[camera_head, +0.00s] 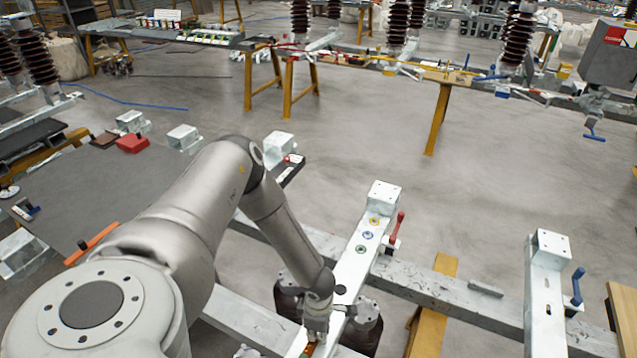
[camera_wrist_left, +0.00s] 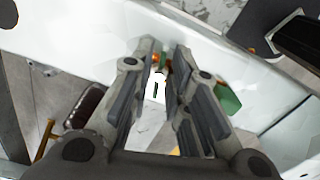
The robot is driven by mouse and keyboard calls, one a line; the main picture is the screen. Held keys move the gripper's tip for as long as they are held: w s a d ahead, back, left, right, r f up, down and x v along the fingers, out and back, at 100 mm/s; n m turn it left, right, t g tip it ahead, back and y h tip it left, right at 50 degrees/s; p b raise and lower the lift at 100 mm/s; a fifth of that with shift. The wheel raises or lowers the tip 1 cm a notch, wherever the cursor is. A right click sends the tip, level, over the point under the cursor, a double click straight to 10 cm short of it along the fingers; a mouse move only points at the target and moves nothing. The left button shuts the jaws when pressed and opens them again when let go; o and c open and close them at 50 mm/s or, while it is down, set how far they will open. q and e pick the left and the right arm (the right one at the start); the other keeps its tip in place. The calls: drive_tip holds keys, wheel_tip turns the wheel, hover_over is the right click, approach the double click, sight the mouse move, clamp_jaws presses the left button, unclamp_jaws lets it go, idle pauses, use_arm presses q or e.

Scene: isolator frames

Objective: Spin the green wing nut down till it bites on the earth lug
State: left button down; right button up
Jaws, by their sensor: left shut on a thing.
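My left gripper (camera_head: 316,335) points down at the near end of the white metal beam (camera_head: 352,268) in the head view. In the left wrist view its two fingers (camera_wrist_left: 162,75) are close together, with a narrow gap. The green wing nut (camera_wrist_left: 229,98) shows as a green piece beside the right finger. The fingers hide most of it, and their contact with it is not clear. A small orange piece (camera_wrist_left: 155,58) shows between the fingertips; I cannot tell whether it is the earth lug. My right gripper is out of view.
Yellow (camera_head: 375,221), blue (camera_head: 368,235) and green (camera_head: 361,249) round marks line the beam. A red handle (camera_head: 397,226) stands at its side. Dark insulators (camera_head: 364,334) flank the gripper. A grey table (camera_head: 75,190) lies left; open floor is behind.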

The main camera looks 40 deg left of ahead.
use_arm(q)
drive_tip(key=shift+w+r, duration=0.1)
drive_tip(key=shift+w, duration=0.1)
drive_tip(key=c, duration=1.5)
unclamp_jaws()
drive_tip(key=shift+s, duration=0.1)
drive_tip(key=shift+d, duration=0.1)
